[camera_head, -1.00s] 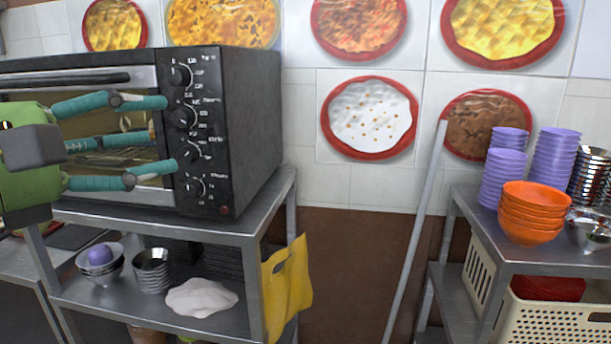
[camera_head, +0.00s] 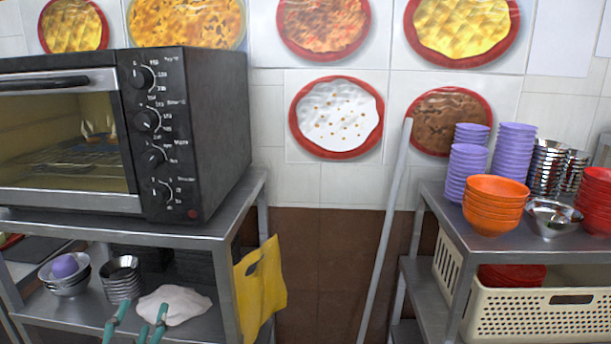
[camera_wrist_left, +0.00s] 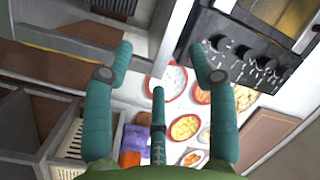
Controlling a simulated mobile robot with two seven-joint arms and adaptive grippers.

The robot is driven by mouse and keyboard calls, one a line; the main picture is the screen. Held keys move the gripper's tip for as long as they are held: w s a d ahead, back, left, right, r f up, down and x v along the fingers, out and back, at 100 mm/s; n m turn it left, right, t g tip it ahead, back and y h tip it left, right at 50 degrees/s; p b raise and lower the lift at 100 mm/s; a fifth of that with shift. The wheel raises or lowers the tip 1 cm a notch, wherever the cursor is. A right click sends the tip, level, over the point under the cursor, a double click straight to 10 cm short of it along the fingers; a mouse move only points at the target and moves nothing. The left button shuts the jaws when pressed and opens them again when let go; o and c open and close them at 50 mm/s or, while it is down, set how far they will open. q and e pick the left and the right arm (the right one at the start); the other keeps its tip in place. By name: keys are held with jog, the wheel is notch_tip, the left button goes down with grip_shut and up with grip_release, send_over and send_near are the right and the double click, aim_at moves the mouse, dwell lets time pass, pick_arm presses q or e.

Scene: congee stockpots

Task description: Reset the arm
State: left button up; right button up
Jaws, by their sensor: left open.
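My left gripper (camera_head: 140,322) shows at the bottom left of the head view, with only its teal finger ends in the picture. It is in front of the lower shelf of the left rack, below the black oven (camera_head: 205,125). In the left wrist view, the left gripper (camera_wrist_left: 158,72) has its teal fingers spread apart, with nothing between them. My right gripper is not in view.
A white cloth (camera_head: 180,303) and metal bowls (camera_head: 122,275) lie on the lower shelf. A yellow bag (camera_head: 258,290) hangs at its side. The right table holds orange bowls (camera_head: 495,200), purple stacks (camera_head: 466,172) and a cream basket (camera_head: 535,320). A pole (camera_head: 388,235) leans between.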

pick_arm(q)
jog(key=s+d+f+n+g, duration=0.1)
jog(key=s+f+g, duration=0.2)
jog(key=f, duration=0.3)
jog(key=s+f+n+g+h, duration=0.1)
jog(key=s+f+g, duration=0.15)
jog(key=f, duration=0.35)
jog(key=s+d+f+n+g, duration=0.1)
jog(key=s+f+g, duration=0.15)
jog(key=f, duration=0.35)
jog(key=s+d+f+n+g+h, duration=0.1)
jog(key=s+d+f+g, duration=0.2)
jog(key=s+f, duration=0.35)
jog(key=s+d+f+g+h, duration=0.1)
jog(key=s+d+f+g, duration=0.25)
jog(key=s, duration=0.55)
notch_tip(320, 180, down, 23)
jog(key=s+a+g, duration=0.1)
jog(key=s, duration=0.1)
jog(key=s+a+f+g, duration=0.1)
jog(key=s+a+f, duration=0.2)
jog(key=s+f, duration=1)
jog(key=shift+s+f, duration=0.25)
jog(key=shift+s, duration=0.8)
